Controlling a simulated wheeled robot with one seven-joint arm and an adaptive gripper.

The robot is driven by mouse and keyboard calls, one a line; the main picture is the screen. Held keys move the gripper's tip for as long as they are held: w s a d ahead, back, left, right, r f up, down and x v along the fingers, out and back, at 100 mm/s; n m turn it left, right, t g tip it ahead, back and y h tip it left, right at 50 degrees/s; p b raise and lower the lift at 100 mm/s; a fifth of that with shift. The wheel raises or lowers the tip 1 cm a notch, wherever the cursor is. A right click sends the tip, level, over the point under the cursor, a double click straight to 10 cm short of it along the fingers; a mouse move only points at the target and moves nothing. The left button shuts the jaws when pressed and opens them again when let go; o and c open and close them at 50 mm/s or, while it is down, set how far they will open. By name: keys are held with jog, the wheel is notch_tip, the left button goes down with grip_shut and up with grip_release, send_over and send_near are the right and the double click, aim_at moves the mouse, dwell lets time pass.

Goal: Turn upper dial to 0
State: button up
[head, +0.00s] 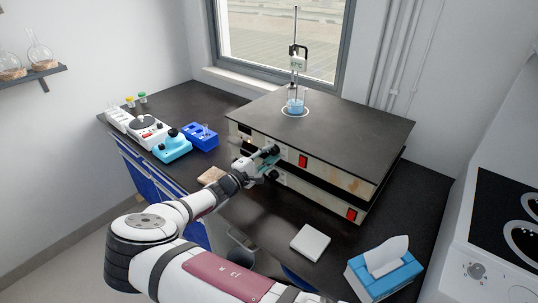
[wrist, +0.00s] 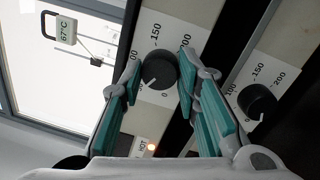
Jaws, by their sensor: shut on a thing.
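The upper dial (wrist: 158,70) is a round black knob on the upper hotplate's pale front panel. Its white pointer line points down and left in the wrist view, toward the low end of the scale, between the 50 and 0 marks. My gripper (wrist: 160,88) has its teal-padded fingers on either side of this knob and is shut on it. In the head view, my gripper (head: 270,155) reaches the left front of the upper hotplate (head: 335,130) and largely covers the knob. A lower dial (wrist: 257,100), also black, sits on the lower unit, clear of the fingers.
A beaker of blue liquid (head: 295,105) stands on the upper hotplate. Red switches (head: 302,160) are on the fronts. A display (wrist: 66,28) reads 67°C. An orange light (wrist: 152,147) glows by "HOT". A white pad (head: 310,242) and tissue box (head: 384,270) lie right of my arm.

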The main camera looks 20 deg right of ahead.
jog(key=n, duration=0.7)
jog(key=shift+t+y, duration=0.3)
jog(key=shift+t, duration=0.1)
jog(key=n, duration=0.5)
jog(key=shift+n+t+y, duration=0.3)
jog(key=shift+n+t, duration=0.1)
jog(key=o, duration=1.2)
jog(key=shift+c, duration=0.2)
jog(key=shift+s, duration=0.1)
jog(key=r+v, duration=0.1)
jog(key=v, duration=1.1)
jog(key=shift+f, duration=0.4)
